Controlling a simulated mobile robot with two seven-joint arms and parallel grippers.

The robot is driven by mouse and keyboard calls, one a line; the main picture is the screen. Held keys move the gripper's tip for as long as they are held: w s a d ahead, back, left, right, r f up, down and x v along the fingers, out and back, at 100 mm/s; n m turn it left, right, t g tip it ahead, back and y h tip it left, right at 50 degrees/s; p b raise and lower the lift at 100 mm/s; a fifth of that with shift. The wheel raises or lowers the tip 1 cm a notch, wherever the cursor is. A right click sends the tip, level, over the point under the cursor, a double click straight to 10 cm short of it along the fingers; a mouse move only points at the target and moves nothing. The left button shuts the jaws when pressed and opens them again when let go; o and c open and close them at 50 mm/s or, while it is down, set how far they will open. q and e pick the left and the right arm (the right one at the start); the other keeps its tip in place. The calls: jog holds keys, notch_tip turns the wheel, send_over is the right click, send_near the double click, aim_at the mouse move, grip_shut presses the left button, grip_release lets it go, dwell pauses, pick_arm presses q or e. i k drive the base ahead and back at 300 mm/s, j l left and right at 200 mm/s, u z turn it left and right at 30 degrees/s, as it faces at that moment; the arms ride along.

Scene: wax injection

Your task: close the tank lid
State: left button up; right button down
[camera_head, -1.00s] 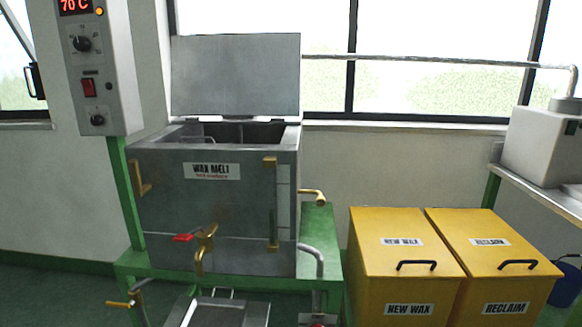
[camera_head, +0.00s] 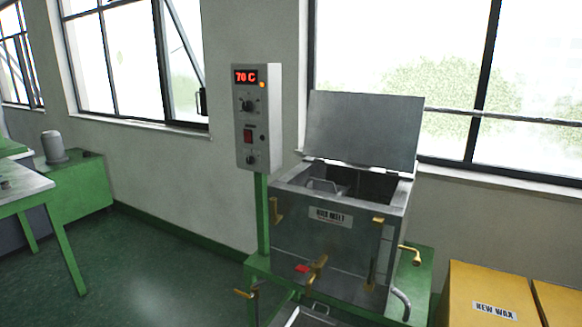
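The grey metal wax melt tank (camera_head: 330,240) stands on a green stand (camera_head: 425,270) right of the middle of the head view. Its lid (camera_head: 362,130) is open and stands up at the back edge, leaning slightly back. The tank's opening (camera_head: 366,186) is uncovered, and a handle-like metal part shows inside it. Brass fittings and a red-handled valve (camera_head: 303,268) are on the tank's front. Neither of my grippers is in the view.
A control box (camera_head: 257,118) reading 70 C stands on a green post left of the tank. Yellow bins (camera_head: 485,290) stand at the lower right. A green table (camera_head: 30,190) is at the left. The floor (camera_head: 160,270) between table and tank is clear.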

aim_at(375, 130)
jog(key=i+z, duration=0.25)
jog(key=i, duration=0.35)
jog(key=i+j+z, duration=0.2)
jog(key=i, duration=0.4)
jog(key=l+u, duration=0.3)
jog(key=k+l, duration=0.05)
jog(key=l, duration=0.05)
